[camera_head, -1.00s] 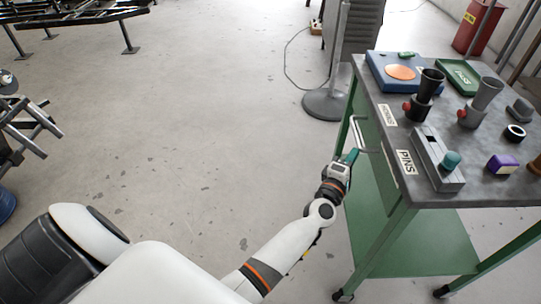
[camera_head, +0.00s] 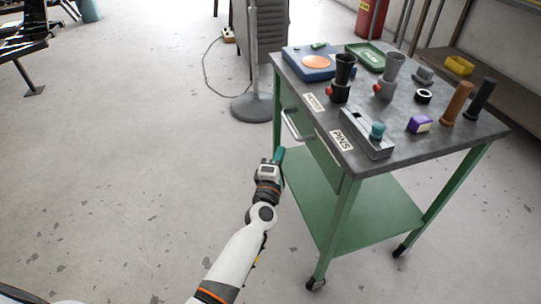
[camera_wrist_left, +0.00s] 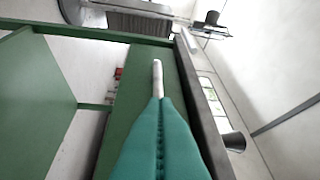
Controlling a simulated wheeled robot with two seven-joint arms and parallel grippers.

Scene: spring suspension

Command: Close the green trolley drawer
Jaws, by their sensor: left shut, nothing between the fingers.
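The green trolley (camera_head: 345,215) has a grey top. Its green drawer front (camera_head: 322,152) lies below the top's left edge and carries a pale metal bar handle (camera_head: 290,125). I cannot tell how far the drawer stands out. My left gripper (camera_head: 279,154) is shut and empty, just below and left of the handle. In the left wrist view, the shut teal fingers (camera_wrist_left: 161,105) point along the green drawer front (camera_wrist_left: 132,100), with the handle (camera_wrist_left: 157,78) right beyond their tips; contact is unclear. My right gripper is not in view.
The trolley top (camera_head: 410,130) holds a blue box (camera_head: 309,68), cups, a PINS sign (camera_head: 341,140) and several small parts. A round stand base (camera_head: 252,107) is behind the trolley.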

